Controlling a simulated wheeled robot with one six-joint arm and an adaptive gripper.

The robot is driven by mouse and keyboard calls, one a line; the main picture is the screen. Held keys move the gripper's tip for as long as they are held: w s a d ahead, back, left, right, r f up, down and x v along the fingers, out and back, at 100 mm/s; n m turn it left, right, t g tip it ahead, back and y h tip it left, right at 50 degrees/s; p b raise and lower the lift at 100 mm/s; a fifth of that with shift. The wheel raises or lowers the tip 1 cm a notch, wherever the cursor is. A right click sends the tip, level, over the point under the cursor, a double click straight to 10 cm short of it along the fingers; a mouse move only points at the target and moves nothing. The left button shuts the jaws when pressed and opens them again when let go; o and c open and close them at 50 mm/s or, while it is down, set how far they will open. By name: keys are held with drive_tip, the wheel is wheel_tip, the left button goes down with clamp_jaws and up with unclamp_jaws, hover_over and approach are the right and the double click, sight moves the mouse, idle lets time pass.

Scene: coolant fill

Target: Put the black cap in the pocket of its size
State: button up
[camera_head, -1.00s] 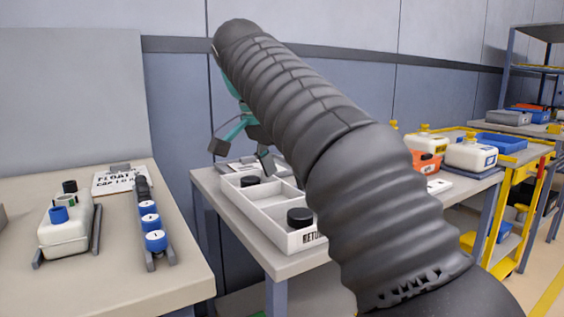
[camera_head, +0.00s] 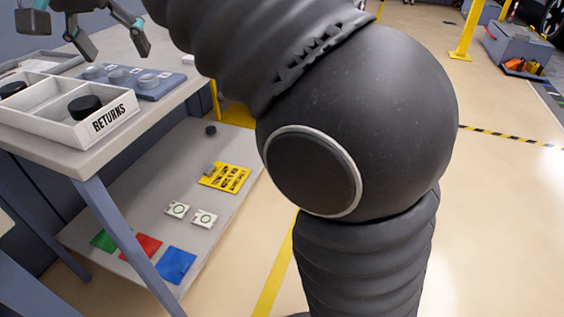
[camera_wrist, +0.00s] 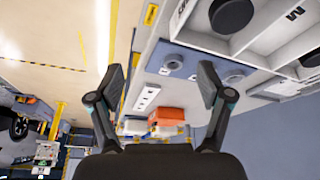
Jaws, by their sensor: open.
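A white tray labelled RETURNS (camera_head: 108,119) stands on a table at the left of the head view. One black cap (camera_head: 85,107) lies in its front compartment, and another black cap (camera_head: 12,88) lies farther left. A small dark round piece (camera_head: 210,130) is on the lower shelf. My gripper (camera_head: 115,52) is open and empty, above and behind the tray. In the wrist view its fingers (camera_wrist: 160,72) are spread, with a black cap (camera_wrist: 232,15) in the tray to their right. A blue-grey block (camera_head: 150,93) with several round grey features stands beside the tray.
The lower shelf (camera_head: 150,185) holds a yellow panel (camera_head: 225,177), two white squares and green, red and blue patches. My arm covers the middle of the head view. Open floor (camera_head: 500,220) lies at the right. The wrist view shows an orange bin (camera_wrist: 168,116).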

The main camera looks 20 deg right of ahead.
drive_tip(key=s+d+f+n+y, duration=0.1)
drive_tip(key=s+d+f, duration=0.35)
drive_tip(key=d, duration=0.25)
drive_tip(key=s+d+f+n, duration=0.1)
drive_tip(key=s+d+f, duration=0.2)
drive_tip(key=d+f, duration=0.35)
drive_tip(key=s+d+f, duration=0.4)
drive_tip(key=s+f, duration=0.1)
drive_tip(key=f, duration=0.2)
drive_tip(key=s+d+f+n+t, duration=0.1)
drive_tip(key=s+d+f, duration=0.4)
drive_tip(key=f, duration=0.3)
drive_tip(key=shift+s+f+n+t+y, duration=0.15)
drive_tip(key=shift+s+n+t+y, duration=0.15)
drive_tip(key=shift+s, duration=0.3)
